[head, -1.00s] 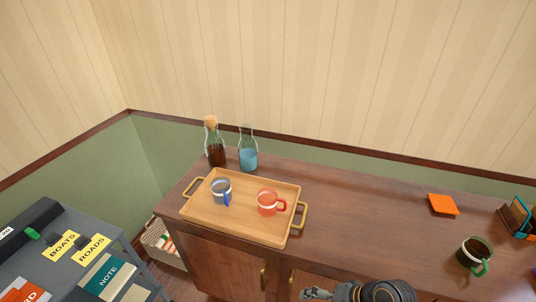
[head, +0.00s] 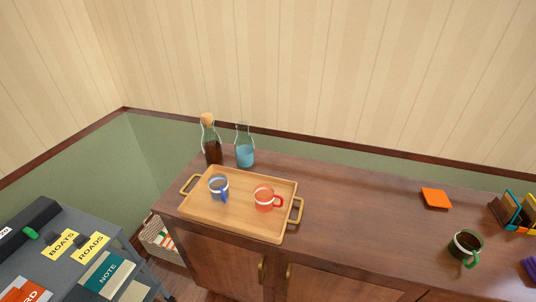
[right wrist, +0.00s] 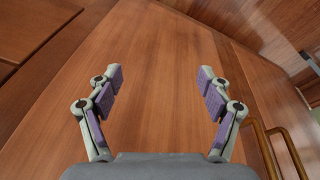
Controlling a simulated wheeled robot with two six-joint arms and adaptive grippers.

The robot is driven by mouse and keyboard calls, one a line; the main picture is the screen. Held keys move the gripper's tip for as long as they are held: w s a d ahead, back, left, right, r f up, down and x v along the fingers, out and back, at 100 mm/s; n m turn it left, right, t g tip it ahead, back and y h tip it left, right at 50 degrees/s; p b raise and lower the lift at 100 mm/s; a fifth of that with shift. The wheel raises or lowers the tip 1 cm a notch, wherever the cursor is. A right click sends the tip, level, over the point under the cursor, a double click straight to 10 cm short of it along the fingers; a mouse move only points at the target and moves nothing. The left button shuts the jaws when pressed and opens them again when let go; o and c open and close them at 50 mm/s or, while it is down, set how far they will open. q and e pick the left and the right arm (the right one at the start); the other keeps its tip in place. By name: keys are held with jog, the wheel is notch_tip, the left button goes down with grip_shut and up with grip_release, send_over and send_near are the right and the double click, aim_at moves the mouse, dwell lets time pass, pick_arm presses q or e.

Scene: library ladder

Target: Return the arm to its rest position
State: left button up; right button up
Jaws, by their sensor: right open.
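My right gripper (right wrist: 160,85) shows in the right wrist view. Its two fingers with purple pads are spread wide, with nothing between them. Behind it is the brown wood of the cabinet, with brass handles at the lower right of that view. In the head view neither gripper shows.
On the cabinet top (head: 350,225) stand a corked dark bottle (head: 212,150), a blue-filled carafe (head: 245,156), an orange square (head: 436,198) and a green-handled mug (head: 466,247). Books (head: 510,210) are at the right. A grey cart (head: 70,262) is at the left. The cabinet top's middle is clear.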

jog(key=s+d+f+g+p, duration=0.1)
jog(key=s+f, duration=1.9)
jog(key=s, duration=0.1)
jog(key=shift+d+f+g+p, duration=0.3)
jog(key=shift+d+p, duration=0.05)
